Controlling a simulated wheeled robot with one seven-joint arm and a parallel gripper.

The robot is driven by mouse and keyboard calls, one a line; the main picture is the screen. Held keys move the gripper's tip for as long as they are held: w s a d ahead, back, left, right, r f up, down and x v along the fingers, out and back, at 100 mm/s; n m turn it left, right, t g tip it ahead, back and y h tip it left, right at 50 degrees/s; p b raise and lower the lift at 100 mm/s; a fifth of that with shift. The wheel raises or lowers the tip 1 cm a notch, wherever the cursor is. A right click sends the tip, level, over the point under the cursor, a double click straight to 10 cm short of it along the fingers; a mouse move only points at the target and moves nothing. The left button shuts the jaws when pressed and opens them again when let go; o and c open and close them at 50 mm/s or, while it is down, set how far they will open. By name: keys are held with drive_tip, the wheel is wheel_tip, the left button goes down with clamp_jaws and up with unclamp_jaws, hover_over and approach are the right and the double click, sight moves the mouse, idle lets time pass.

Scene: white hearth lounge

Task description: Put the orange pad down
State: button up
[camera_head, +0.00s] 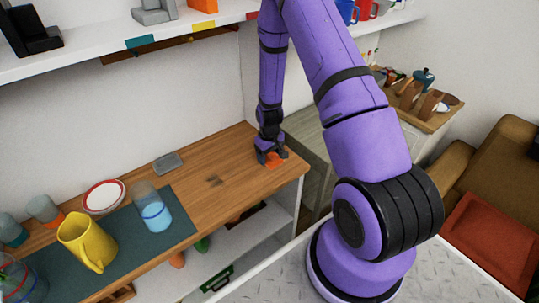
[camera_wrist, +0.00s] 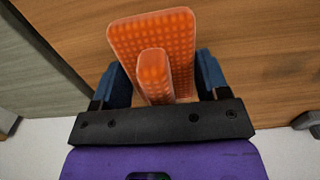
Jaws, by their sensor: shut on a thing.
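The orange pad (camera_wrist: 178,32) has a dotted face and a raised grip at its middle. In the wrist view it sits between the two blue fingers of my gripper (camera_wrist: 161,80), which is shut on it. In the head view the orange pad (camera_head: 276,159) shows under my gripper (camera_head: 270,156), at the right end of the wooden counter (camera_head: 235,172). The pad is at or just above the counter top; I cannot tell whether it touches. Part of the pad is hidden behind my gripper in the head view.
A grey block (camera_head: 168,162) lies near the wall. A dark mat (camera_head: 178,222) holds a blue-banded glass (camera_head: 152,208) and a yellow pitcher (camera_head: 86,242). A red-rimmed plate (camera_head: 104,196) stands behind them. A white shelf (camera_head: 95,48) runs above. The counter between mat and gripper is mostly clear.

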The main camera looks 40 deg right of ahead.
drive_tip(key=shift+f, duration=0.1)
drive_tip(key=o, duration=1)
